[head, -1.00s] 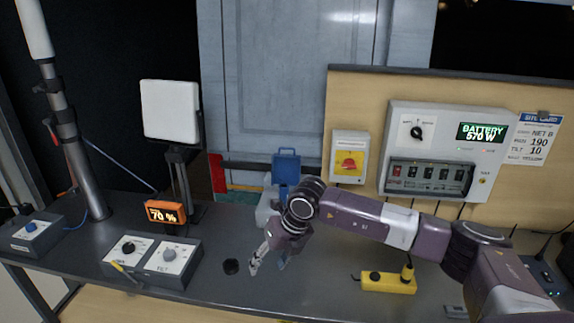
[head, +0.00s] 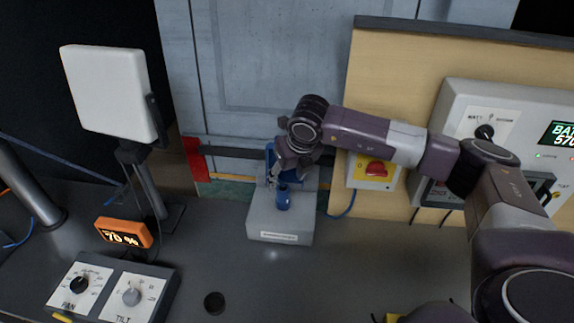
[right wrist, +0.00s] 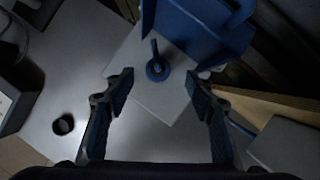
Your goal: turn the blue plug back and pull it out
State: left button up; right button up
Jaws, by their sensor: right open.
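The blue plug (head: 283,198) stands in the top of a grey box (head: 281,238) at the back of the table. In the right wrist view the plug (right wrist: 157,68) shows from above as a round blue body with a bar across it. A raised blue lid (head: 270,160) stands behind it, and it also shows in the right wrist view (right wrist: 205,30). My right gripper (head: 282,180) is open close to the plug. In the right wrist view its fingers (right wrist: 160,80) are spread wide to either side, apart from the plug. My left gripper is not in view.
A black round cap (head: 214,303) lies on the table. A yellow box with a red switch (head: 374,170) is right of the plug.

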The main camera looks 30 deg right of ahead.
aim_at(284, 186)
jog(key=f, duration=0.1)
jog(key=p, duration=0.1)
jog(key=f, duration=0.1)
jog(key=shift+w+a+f, duration=0.15)
jog(key=shift+a+f, duration=0.1)
jog(key=shift+f, duration=0.05)
jog(key=p+x, duration=0.1)
jog(key=x, duration=0.2)
jog(key=shift+w+d+f, duration=0.15)
jog(key=shift+w+f, duration=0.1)
jog(key=shift+w, duration=0.1)
jog(key=shift+w+f, duration=0.1)
jog(key=shift+f, duration=0.25)
jog(key=shift+c, duration=1.4)
jog(key=c, duration=1)
jog(key=o, duration=0.5)
grip_shut()
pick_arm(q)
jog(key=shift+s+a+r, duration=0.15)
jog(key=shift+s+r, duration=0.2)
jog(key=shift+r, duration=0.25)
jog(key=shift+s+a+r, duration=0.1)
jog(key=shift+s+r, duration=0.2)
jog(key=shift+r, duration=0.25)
